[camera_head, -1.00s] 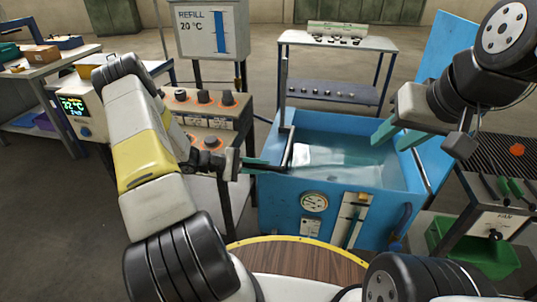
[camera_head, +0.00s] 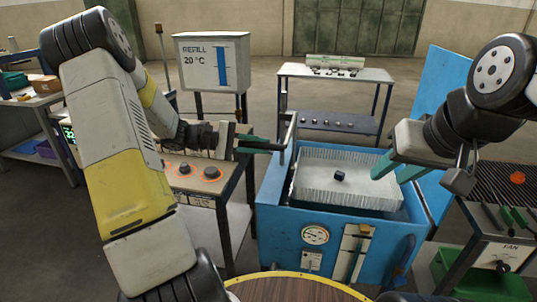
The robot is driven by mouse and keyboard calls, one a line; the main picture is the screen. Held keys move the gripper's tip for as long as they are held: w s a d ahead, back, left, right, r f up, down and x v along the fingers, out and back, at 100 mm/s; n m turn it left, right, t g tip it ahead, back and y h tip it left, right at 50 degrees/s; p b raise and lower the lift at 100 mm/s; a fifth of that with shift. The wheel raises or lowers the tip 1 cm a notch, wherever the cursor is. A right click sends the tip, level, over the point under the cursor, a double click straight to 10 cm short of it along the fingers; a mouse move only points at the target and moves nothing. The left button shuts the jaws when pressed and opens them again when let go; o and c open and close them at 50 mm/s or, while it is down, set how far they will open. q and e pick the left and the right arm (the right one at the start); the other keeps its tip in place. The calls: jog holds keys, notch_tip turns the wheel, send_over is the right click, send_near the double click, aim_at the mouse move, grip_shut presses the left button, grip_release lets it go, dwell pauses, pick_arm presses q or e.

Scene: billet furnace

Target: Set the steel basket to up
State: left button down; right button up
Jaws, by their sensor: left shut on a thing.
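The steel basket (camera_head: 318,188) is pale and ribbed. It sits high in the blue quench tank (camera_head: 285,229), level with or above the rim, with a small dark block (camera_head: 340,175) in it. A grey upright handle (camera_head: 289,138) stands at the basket's left side. My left gripper (camera_head: 276,147) is shut on this handle; its fingertips are partly hidden there. My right gripper (camera_head: 394,170) is open and empty, over the basket's right part.
A control desk (camera_head: 219,187) with knobs stands left of the tank. The refill box (camera_head: 212,63) and a grey rack (camera_head: 336,72) are behind. The tank's blue lid (camera_head: 440,82) stands open at right. A fan cart (camera_head: 498,236) with a green bin (camera_head: 480,272) is at lower right.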

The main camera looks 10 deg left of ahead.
pick_arm(q)
jog(key=shift+r, duration=1)
jog(key=shift+w+r, duration=0.1)
jog(key=c, duration=1.3)
grip_release()
jog(key=shift+a, duration=0.2)
jog(key=v, duration=0.7)
jog(key=shift+a, duration=0.2)
jog(key=shift+s, duration=0.25)
